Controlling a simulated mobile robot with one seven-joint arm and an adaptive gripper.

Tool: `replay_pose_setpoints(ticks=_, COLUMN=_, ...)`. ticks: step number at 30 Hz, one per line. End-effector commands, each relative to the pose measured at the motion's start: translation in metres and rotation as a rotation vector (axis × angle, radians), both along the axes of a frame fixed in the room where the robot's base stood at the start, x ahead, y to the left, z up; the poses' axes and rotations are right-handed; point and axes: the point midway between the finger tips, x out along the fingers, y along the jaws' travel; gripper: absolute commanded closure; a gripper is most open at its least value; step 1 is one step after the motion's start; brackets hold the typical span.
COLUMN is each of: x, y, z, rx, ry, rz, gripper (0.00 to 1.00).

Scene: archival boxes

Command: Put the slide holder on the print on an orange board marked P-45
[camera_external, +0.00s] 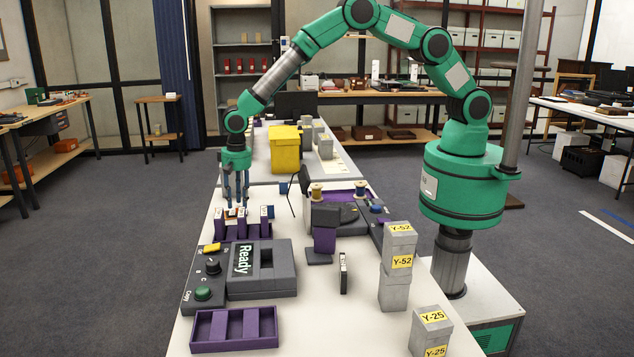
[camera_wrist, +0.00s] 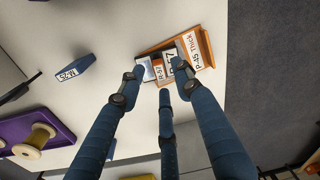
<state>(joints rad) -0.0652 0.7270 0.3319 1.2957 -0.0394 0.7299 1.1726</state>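An orange board (camera_wrist: 209,46) carries a white label reading "P-45 Thick" in the wrist view. Small labelled pieces lie on or over it: an orange one reading R-57 (camera_wrist: 159,70), one with a partly hidden label ending in 7 (camera_wrist: 168,60), and one with a bluish picture face (camera_wrist: 148,71). I cannot tell which is the slide holder. My gripper (camera_wrist: 158,78) has its blue fingers spread around these pieces, with no clear grip. In the external view my gripper (camera_external: 236,205) points down behind the purple rack; an orange and white patch shows at its tips.
A blue block marked M-25 (camera_wrist: 75,68) stands apart on the white table. A purple rack (camera_external: 222,229), a grey "Ready" device (camera_external: 262,283), a purple tray (camera_external: 234,343) and grey boxes marked Y-52 (camera_external: 397,240) and Y-25 (camera_external: 431,326) stand nearer. A yellow box (camera_external: 286,150) stands behind.

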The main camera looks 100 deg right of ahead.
Motion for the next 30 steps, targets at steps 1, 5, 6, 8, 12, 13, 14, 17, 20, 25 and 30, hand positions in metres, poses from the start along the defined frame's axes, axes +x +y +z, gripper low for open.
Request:
replay_pose_setpoints(ticks=1, x=0.000, y=0.000, z=0.008, rx=0.000, ry=-0.001, rz=0.000, gripper=0.66)
replay_pose_setpoints(ticks=5, x=-0.001, y=0.001, z=0.027, rx=0.001, ry=-0.003, rz=0.000, gripper=0.66)
replay_pose_setpoints(ticks=6, x=-0.001, y=0.001, z=0.034, rx=0.000, ry=-0.002, rz=0.000, gripper=0.66)
replay_pose_setpoints(ticks=8, x=-0.002, y=0.001, z=0.044, rx=0.000, ry=-0.002, rz=0.000, gripper=0.66)
replay_pose_setpoints(ticks=12, x=-0.003, y=0.002, z=0.067, rx=0.000, ry=-0.002, rz=0.000, gripper=0.66)
replay_pose_setpoints(ticks=13, x=-0.004, y=0.002, z=0.072, rx=0.000, ry=-0.002, rz=0.000, gripper=0.66)
replay_pose_setpoints(ticks=14, x=-0.004, y=0.002, z=0.076, rx=0.000, ry=-0.002, rz=0.000, gripper=0.66)
replay_pose_setpoints(ticks=17, x=-0.005, y=0.002, z=0.089, rx=0.000, ry=-0.002, rz=0.000, gripper=0.66)
replay_pose_setpoints(ticks=20, x=-0.006, y=0.002, z=0.098, rx=0.000, ry=-0.001, rz=0.000, gripper=0.66)
replay_pose_setpoints(ticks=25, x=-0.006, y=0.002, z=0.105, rx=0.000, ry=0.000, rz=0.000, gripper=0.66)
replay_pose_setpoints(ticks=30, x=-0.006, y=0.002, z=0.106, rx=0.000, ry=0.000, rz=0.000, gripper=0.66)
